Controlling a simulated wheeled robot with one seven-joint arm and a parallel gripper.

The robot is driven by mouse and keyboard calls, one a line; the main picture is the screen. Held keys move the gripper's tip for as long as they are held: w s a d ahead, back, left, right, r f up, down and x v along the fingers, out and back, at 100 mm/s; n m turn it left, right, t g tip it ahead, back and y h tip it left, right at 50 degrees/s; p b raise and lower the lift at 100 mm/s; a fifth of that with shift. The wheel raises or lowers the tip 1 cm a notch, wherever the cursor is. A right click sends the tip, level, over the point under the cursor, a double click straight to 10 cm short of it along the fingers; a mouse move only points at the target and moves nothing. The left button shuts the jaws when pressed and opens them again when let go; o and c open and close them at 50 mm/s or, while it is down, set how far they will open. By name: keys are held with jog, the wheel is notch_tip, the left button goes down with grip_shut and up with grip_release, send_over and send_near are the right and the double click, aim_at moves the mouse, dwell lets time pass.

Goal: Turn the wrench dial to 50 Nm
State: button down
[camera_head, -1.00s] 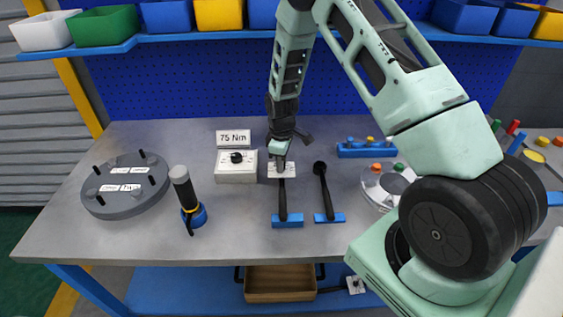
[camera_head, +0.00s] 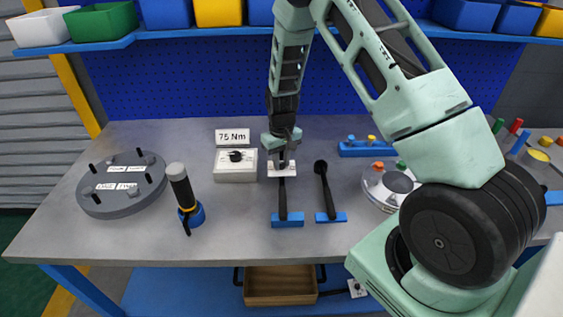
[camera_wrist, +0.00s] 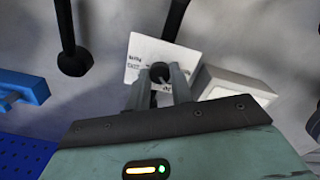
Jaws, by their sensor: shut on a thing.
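The wrench (camera_head: 283,199) lies on the bench with its dark handle in a blue holder (camera_head: 287,221). A white card with small print (camera_head: 272,170) lies at its far end, and the card also shows in the wrist view (camera_wrist: 142,50). A dark round knob (camera_wrist: 160,70) stands at the card in the wrist view. My gripper (camera_head: 282,161) is above the card, pointing down. In the wrist view its fingers (camera_wrist: 160,84) are shut on the knob from both sides. The pointer and the set value cannot be read.
A pale box with a black knob (camera_head: 235,174) stands close left of the card, under a "75 Nm" sign (camera_head: 232,136). A second dark tool (camera_head: 325,190) lies to the right. A flashlight-like tool (camera_head: 181,185) and grey flanged disc (camera_head: 122,208) are at left.

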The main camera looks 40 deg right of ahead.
aim_at(281, 164)
jog(key=shift+m, duration=1.2)
jog(key=c, duration=1.2)
grip_release()
notch_tip(281, 164, up, 17)
jog(key=b, duration=0.3)
jog(key=shift+r, duration=0.2)
